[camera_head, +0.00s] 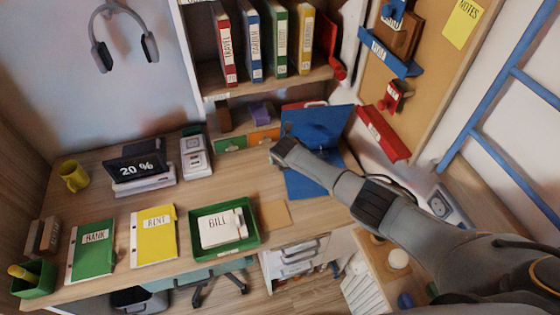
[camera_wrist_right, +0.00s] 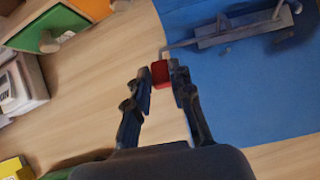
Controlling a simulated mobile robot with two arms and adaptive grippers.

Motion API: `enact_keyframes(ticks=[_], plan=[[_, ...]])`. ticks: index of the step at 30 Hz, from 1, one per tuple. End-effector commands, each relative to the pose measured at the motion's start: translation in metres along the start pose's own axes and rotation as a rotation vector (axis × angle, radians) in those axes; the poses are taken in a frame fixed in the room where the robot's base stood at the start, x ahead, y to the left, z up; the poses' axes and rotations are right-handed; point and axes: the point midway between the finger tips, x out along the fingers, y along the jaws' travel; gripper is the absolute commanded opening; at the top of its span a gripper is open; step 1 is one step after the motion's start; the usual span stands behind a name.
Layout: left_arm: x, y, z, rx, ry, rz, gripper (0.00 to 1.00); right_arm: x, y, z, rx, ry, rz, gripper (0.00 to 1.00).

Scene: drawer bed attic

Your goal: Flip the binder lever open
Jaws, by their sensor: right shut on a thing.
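The blue binder (camera_head: 312,125) lies open at the back right of the desk, its upper cover leaning up and its lower part (camera_head: 303,186) flat on the desk. In the right wrist view the binder (camera_wrist_right: 246,90) shows its grey metal lever mechanism (camera_wrist_right: 230,32). A thin rod ends in a red lever tip (camera_wrist_right: 159,72). My right gripper (camera_wrist_right: 162,82) is shut on this red tip, at the binder's left edge. In the head view my right gripper (camera_head: 279,152) reaches over the binder, and the arm hides part of it. My left gripper is not in view.
A green tray (camera_head: 256,239) with a bill stands in front, beside yellow (camera_head: 154,236) and green (camera_head: 92,249) folders. A clock (camera_head: 140,168) and a grey device (camera_head: 195,155) stand to the left. Upright binders (camera_head: 252,42) fill the shelf above. Bare desk lies between.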

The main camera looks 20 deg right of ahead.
Motion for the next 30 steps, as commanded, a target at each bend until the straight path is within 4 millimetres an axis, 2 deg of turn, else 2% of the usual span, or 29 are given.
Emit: enact_keyframes(ticks=[9,10,12,13,23,30], plan=[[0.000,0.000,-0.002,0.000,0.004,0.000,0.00,0.000,0.001,-0.002,0.001,0.004,0.001,0.00],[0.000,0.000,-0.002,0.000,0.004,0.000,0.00,0.000,0.001,-0.002,0.001,0.004,0.001,0.28],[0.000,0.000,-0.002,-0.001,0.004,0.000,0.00,0.000,0.001,-0.002,0.001,0.004,0.001,0.42],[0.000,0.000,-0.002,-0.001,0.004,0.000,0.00,0.000,0.001,-0.002,0.001,0.003,0.001,0.45],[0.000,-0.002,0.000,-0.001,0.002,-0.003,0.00,-0.001,0.001,-0.001,0.001,0.002,0.001,0.45],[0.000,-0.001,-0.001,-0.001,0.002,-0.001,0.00,-0.014,0.000,-0.001,0.001,0.001,0.002,0.45]])
